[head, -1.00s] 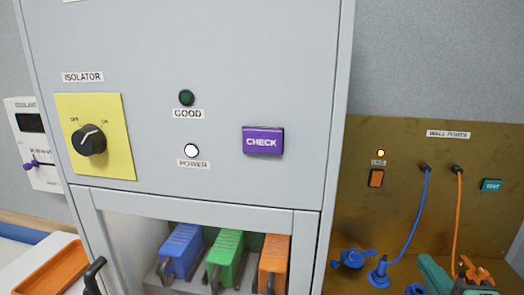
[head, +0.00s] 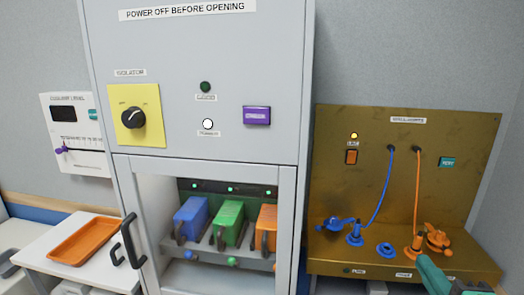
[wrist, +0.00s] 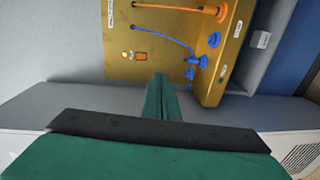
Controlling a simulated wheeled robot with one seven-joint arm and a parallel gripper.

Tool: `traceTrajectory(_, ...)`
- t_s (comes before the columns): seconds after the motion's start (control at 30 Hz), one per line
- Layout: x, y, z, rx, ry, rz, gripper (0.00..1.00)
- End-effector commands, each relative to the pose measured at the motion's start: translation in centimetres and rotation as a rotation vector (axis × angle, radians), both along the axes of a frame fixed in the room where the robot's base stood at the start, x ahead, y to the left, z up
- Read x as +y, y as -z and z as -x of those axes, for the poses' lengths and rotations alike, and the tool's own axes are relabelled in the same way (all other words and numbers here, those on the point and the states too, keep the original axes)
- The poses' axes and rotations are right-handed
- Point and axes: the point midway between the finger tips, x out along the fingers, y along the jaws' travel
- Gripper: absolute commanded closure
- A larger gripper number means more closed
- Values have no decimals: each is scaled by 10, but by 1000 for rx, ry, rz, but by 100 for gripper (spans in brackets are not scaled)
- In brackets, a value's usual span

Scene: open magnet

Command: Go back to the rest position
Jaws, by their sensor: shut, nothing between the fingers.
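My gripper (wrist: 160,97) shows in the wrist view with its green fingers together and nothing between them. It points toward the brass wall-port panel (wrist: 125,15), apart from it as far as I can tell.
A grey cabinet (head: 185,60) has a yellow isolator plate (head: 150,95), a purple button (head: 256,115) and blue, green and orange modules behind its lower opening. The brass panel (head: 460,190) carries blue and orange cables. An orange tray (head: 86,240) lies on the left.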

Motion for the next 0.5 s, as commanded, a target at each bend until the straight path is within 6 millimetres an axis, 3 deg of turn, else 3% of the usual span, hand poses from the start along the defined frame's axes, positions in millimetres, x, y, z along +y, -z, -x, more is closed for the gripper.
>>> traceTrajectory(0.5,29,58,-29,-92,2,-276,100)
